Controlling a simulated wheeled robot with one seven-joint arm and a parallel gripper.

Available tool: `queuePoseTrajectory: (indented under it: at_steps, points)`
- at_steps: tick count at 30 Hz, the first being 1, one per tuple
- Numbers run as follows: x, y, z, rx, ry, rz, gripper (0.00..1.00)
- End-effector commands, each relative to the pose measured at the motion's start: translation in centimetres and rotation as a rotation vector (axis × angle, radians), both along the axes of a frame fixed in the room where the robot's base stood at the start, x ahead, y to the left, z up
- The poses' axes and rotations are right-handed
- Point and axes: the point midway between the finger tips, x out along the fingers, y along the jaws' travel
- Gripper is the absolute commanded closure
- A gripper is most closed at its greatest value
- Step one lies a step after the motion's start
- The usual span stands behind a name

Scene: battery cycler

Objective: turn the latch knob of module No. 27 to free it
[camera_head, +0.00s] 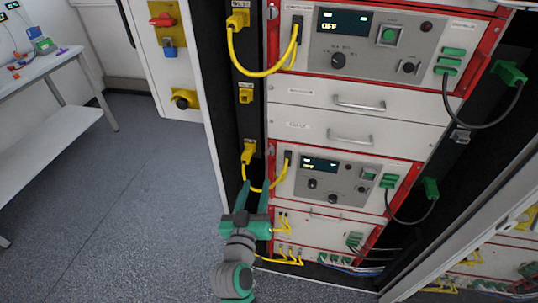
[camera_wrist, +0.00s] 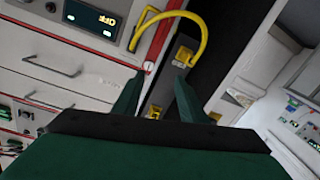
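My gripper (camera_head: 256,186) is in front of the lower left of the rack, by the black side post. In the wrist view its two fingers (camera_wrist: 159,75) stand apart with nothing held between them. A small pale round knob (camera_wrist: 150,67) on the red rail shows between the fingertips, closer to the left one. I cannot tell whether the fingertips reach it. The lower module with a lit display (camera_head: 347,177) is just right of my gripper; its display also shows in the wrist view (camera_wrist: 92,18). No number 27 is readable, so I cannot tell which module bears it.
A yellow cable (camera_head: 266,189) loops close to my fingers; its loop shows in the wrist view (camera_wrist: 205,40). An upper module (camera_head: 372,45) reads OFF.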

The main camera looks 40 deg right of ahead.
Motion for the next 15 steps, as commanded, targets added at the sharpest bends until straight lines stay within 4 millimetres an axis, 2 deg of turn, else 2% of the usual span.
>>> queuePoseTrajectory:
  at_steps: [1, 4, 10, 15]
  points:
    - [0.2, -0.8, 0.9, -0.003, -0.011, -0.023, 0.62]
    - [0.3, -1.7, 1.7, -0.002, -0.020, -0.052, 0.62]
    - [1.1, -3.0, 2.1, -0.003, -0.024, -0.066, 0.62]
    - [2.8, -5.1, 2.1, -0.003, -0.024, -0.066, 0.62]
